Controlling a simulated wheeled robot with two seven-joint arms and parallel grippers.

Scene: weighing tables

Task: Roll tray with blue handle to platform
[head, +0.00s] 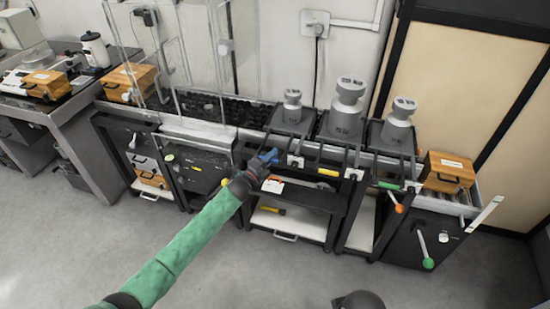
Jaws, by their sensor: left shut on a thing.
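My left arm reaches in from the bottom left, and my left gripper (264,162) is shut on the blue handle (270,155) at the front of the leftmost tray. That tray (272,122) is dark and carries a small grey weight (291,108), which stands upright. The gripper covers part of the handle. A black roller surface (205,106) lies to the left of the tray, partly behind clear panels (150,60). I cannot tell for sure which surface is the platform. My right gripper is out of view.
Right of the tray stand a large grey weight (346,108) and a medium one (398,125) on their own trays. A wooden box (447,171) is at the far right. A green-knobbed lever (428,262) sticks out in front. The floor (200,260) is clear.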

